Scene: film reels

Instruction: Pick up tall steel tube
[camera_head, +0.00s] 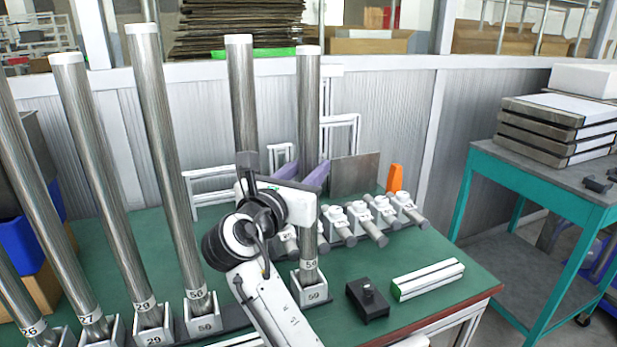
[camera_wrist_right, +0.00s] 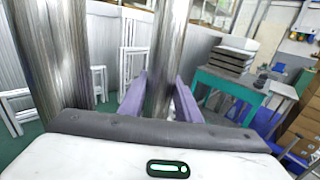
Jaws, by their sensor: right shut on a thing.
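A tall steel tube (camera_head: 309,100) with a white top cap stands upright. Its lower end is in or at a white numbered holder (camera_head: 310,291) on the green table; whether it is seated there I cannot tell. My right gripper (camera_head: 302,176) is shut on this tube at mid height, with a purple finger on each side. In the right wrist view the tube (camera_wrist_right: 164,60) runs between the two purple fingers (camera_wrist_right: 160,98). The white gripper body hides part of the tube in the head view. My left gripper is not in view.
Another steel tube (camera_head: 241,95) stands just left of the held one, and several more stand farther left in numbered holders. Short capped cylinders (camera_head: 358,220), a black block (camera_head: 368,299) and a white-green bar (camera_head: 428,279) lie right. A teal bench (camera_head: 530,180) stands beyond.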

